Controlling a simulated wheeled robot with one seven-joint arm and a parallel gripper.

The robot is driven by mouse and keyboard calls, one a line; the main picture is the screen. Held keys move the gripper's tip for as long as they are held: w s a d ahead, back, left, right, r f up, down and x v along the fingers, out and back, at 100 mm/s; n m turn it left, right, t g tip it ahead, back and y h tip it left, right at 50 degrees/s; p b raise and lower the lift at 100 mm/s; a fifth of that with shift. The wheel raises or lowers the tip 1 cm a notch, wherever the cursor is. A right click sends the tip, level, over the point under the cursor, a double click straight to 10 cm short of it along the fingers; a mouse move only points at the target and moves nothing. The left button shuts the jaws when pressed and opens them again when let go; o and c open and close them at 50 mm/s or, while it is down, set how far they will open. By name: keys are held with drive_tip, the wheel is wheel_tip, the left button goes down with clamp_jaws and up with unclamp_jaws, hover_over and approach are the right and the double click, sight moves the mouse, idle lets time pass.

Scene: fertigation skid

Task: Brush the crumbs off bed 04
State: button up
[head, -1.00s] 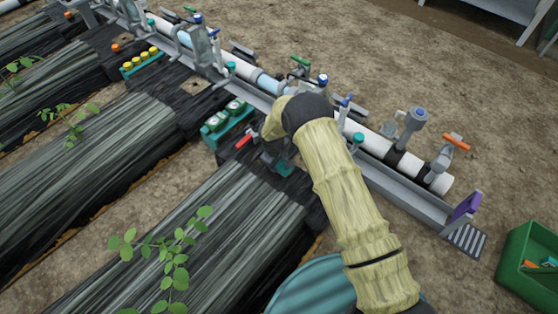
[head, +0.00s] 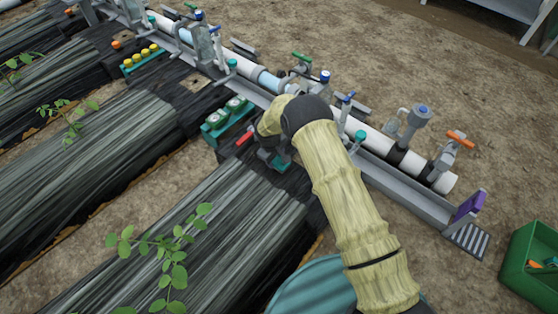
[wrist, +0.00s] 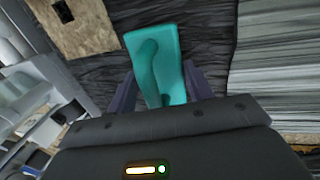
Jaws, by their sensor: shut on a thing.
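My gripper (wrist: 160,92) is shut on a teal tool (wrist: 155,58) with a rounded, hollowed top. No bristles show, so I cannot tell if it is the brush. In the head view the teal tool (head: 279,161) shows under my gripper, low over the pipe-side end of the nearest film-covered bed (head: 215,225). My forearm hides part of that end. No bed number is readable, so I cannot tell which bed is 04. No crumbs can be made out. Dark wrinkled film lies under the tool in the wrist view.
A white pipe in a grey channel (head: 400,190) with several valves runs past the bed ends. A teal rack (head: 225,122) with round-topped items stands left of my gripper. A seedling (head: 165,255) grows on the nearest bed. A green crate (head: 530,270) is at right.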

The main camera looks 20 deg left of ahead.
drive_tip(key=shift+w+a+f+b, duration=0.1)
drive_tip(key=shift+w+a+b, duration=0.1)
drive_tip(key=shift+a, duration=0.15)
drive_tip(key=shift+w+a+b, duration=0.1)
drive_tip(key=shift+a+b, duration=0.1)
drive_tip(key=shift+a, duration=0.4)
drive_tip(key=shift+w+a, duration=0.1)
drive_tip(key=shift+w+a+b, duration=0.25)
drive_tip(key=shift+a+b, duration=0.25)
drive_tip(key=shift+b, duration=0.35)
drive_tip(key=shift+w+a+f+b, duration=0.1)
drive_tip(key=shift+w+a+b, duration=0.1)
drive_tip(key=shift+a+b, duration=0.4)
drive_tip(key=shift+w+a+f+b, duration=0.1)
drive_tip(key=shift+w+a+b, duration=0.1)
drive_tip(key=shift+a+b, duration=0.35)
drive_tip(key=shift+a+r, duration=0.1)
drive_tip(key=shift+r, duration=0.1)
